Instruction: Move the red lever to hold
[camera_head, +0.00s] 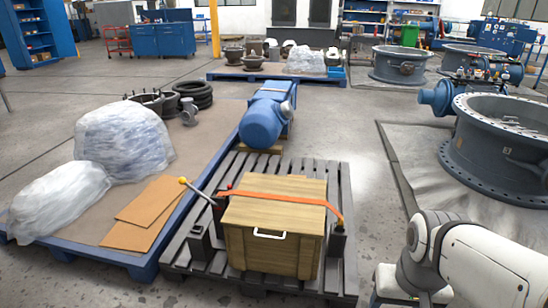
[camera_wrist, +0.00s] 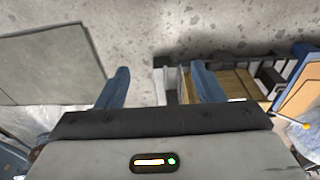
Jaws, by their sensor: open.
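A small red knob (camera_head: 229,187) stands beside a dark upright post at the left of the wooden crate. I take it for the red lever, but cannot be sure. A thin lever with a yellow ball (camera_head: 183,180) leans left from the same post. No hold marking is readable. My gripper (camera_wrist: 162,80) is open in the wrist view, its two blue fingers wide apart and empty. Past the right finger lie part of the crate (camera_wrist: 238,84) and a yellow ball (camera_wrist: 305,126). The red knob cannot be made out there. In the head view my gripper is not visible.
The wooden crate (camera_head: 265,245) sits on a dark pallet (camera_head: 190,262), with an orange-red strap (camera_head: 290,199) across its top. A second post (camera_head: 337,242) stands at its right. A blue pallet with plastic-wrapped bundles (camera_head: 120,140) lies left. A large valve ring (camera_head: 490,150) stands right.

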